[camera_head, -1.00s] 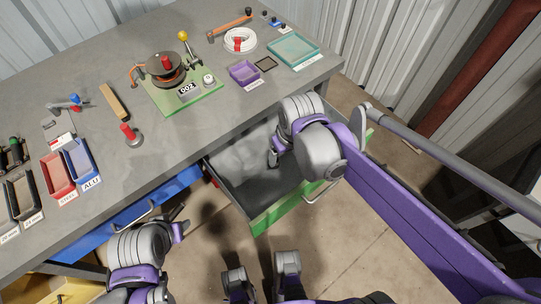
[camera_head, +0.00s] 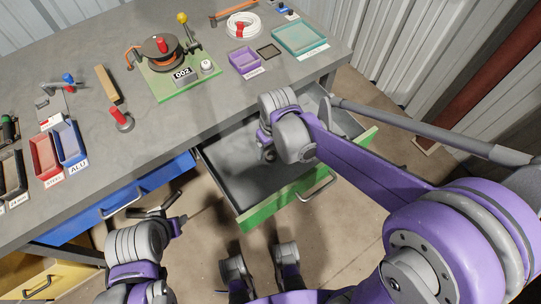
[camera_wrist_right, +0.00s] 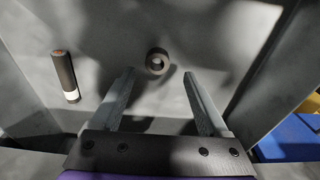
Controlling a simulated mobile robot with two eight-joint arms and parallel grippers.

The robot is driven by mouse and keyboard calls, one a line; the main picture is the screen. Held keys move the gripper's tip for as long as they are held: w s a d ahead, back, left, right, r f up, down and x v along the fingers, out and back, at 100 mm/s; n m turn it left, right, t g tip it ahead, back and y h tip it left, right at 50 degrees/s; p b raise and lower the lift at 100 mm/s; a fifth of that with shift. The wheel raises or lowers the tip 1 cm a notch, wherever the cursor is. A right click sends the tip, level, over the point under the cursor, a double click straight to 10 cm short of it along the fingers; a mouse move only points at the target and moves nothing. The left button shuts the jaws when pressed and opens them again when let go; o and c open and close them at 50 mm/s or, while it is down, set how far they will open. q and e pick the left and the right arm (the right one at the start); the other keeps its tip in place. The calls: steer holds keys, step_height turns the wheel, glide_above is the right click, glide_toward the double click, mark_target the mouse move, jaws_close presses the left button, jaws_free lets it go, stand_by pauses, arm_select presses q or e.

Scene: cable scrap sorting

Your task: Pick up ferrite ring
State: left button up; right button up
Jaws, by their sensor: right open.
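The ferrite ring (camera_wrist_right: 157,62) is a small dark grey ring on the drawer floor in the right wrist view. It lies just beyond and between the fingertips of my right gripper (camera_wrist_right: 160,76), which is open and empty. In the head view my right gripper (camera_head: 268,155) is inside the open green-fronted drawer (camera_head: 290,198), and the ring cannot be made out there. My left gripper (camera_head: 168,213) is at the lower left, in front of the bench and away from the drawer.
A dark cylinder with a pale band (camera_wrist_right: 66,76) lies in the drawer left of the ring. Drawer walls (camera_wrist_right: 262,75) flank my right gripper closely. The bench top (camera_head: 70,100) above holds trays, a green-based winding fixture (camera_head: 180,84) and tools. A blue drawer (camera_head: 105,208) is at the left.

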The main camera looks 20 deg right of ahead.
mark_target(271, 153)
steer(key=f, duration=0.4)
steer(key=shift+w+d+f+b, duration=0.15)
steer(key=shift+w+b, duration=0.1)
steer(key=shift+b, duration=0.15)
jaws_close()
